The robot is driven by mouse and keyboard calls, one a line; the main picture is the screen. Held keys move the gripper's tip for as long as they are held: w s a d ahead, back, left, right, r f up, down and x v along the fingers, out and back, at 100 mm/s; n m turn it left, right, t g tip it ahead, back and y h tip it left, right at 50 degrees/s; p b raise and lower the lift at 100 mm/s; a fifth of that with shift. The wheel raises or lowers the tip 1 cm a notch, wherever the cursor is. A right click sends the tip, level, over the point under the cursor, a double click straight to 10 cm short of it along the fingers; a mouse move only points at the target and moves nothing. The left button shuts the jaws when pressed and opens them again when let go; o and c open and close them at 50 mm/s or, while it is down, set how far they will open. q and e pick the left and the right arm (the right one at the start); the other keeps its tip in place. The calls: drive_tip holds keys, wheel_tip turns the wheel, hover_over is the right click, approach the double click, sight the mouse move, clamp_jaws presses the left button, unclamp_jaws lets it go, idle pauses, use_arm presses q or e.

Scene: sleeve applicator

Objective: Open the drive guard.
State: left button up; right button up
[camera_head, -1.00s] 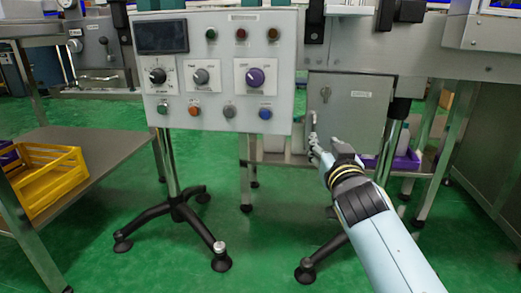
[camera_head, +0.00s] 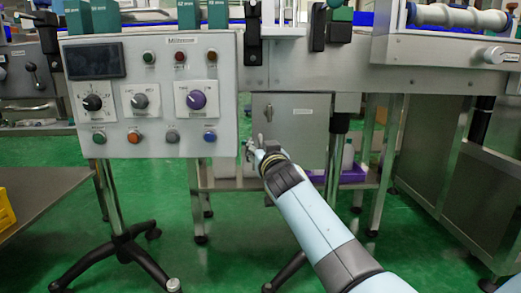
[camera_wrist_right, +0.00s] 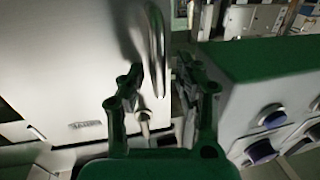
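The drive guard (camera_head: 305,122) is a grey metal door under the machine, right of the control panel, with a small label and a key lock near its upper left. It looks closed in the head view. Its bent metal handle (camera_wrist_right: 156,45) is clear in the wrist view. My right gripper (camera_head: 252,148) is at the guard's left side by the handle. In the wrist view my right gripper (camera_wrist_right: 164,95) has its two dark fingers apart, with the handle's end between them. I cannot tell whether they touch it. My left gripper is in neither view.
The control panel (camera_head: 150,110) with knobs and buttons stands close left of the guard, on a wheeled black base (camera_head: 135,250). Table legs (camera_head: 388,165) and a purple crate (camera_head: 350,174) are right of the guard. Open green floor (camera_head: 215,260) lies in front.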

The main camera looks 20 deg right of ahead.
clamp_jaws()
idle(0.3)
idle(0.3)
